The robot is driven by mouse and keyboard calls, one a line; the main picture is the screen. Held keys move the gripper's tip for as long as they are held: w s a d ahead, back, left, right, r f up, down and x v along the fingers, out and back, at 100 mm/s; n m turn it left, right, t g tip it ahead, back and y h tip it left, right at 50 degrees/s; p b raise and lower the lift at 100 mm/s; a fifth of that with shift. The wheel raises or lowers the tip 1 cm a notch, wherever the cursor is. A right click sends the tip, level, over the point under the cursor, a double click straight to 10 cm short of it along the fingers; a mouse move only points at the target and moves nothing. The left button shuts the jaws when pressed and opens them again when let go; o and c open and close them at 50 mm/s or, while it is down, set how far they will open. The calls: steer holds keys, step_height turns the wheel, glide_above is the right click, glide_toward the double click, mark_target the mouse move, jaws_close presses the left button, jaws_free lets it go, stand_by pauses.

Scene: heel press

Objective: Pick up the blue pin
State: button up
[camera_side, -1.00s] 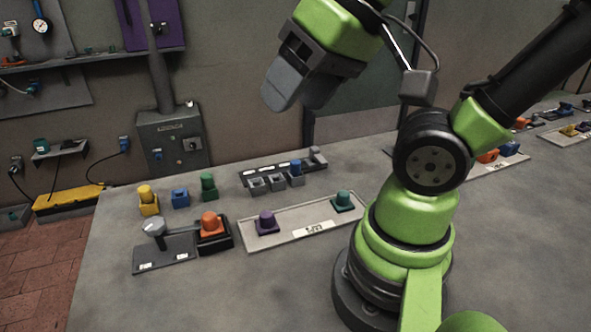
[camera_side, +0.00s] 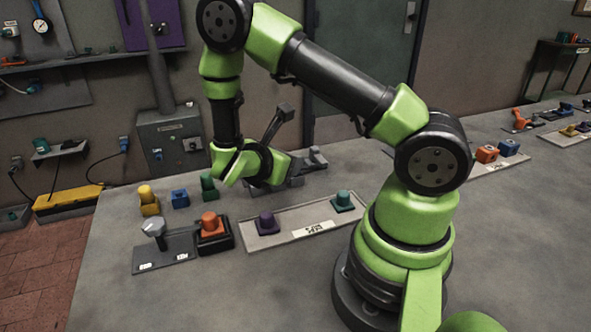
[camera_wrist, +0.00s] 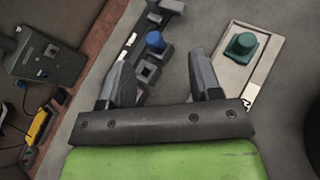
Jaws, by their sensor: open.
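The blue pin (camera_wrist: 156,42) stands in the dark slotted rack (camera_wrist: 147,68) in the wrist view, near the top middle. In the side view my arm hides the blue pin, and only part of the rack (camera_side: 318,158) shows. My gripper (camera_wrist: 160,72) is open and empty, with one finger on each side of the picture. The pin appears beyond the fingertips, in line with the gap between them and apart from both. The gap in height cannot be told. In the side view my wrist is low over the rack, and the fingers are mostly hidden.
A pale tray (camera_side: 290,229) holds a purple pin (camera_side: 267,222) and a teal pin (camera_side: 343,200). An orange pin (camera_side: 210,222) sits in a black holder beside a grey press-like fixture (camera_side: 165,252). Yellow (camera_side: 148,200), blue (camera_side: 180,198) and green (camera_side: 208,186) pieces stand left of the rack.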

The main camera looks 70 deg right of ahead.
steer(key=f+n, duration=0.1)
steer(key=f+t, duration=0.1)
steer(key=f+n, duration=0.1)
steer(key=shift+w+d+f+n+h, duration=0.2)
steer(key=shift+w+d+n+h, duration=0.1)
steer(key=shift+d, duration=0.1)
steer(key=x, duration=0.3)
steer(key=shift+d+f, duration=0.15)
steer(key=shift+d, duration=0.1)
steer(key=x, duration=0.5)
steer(key=shift+w+d+f, duration=0.2)
steer(key=shift+w+d, duration=0.1)
steer(key=shift+d, duration=0.05)
steer(key=c, duration=1)
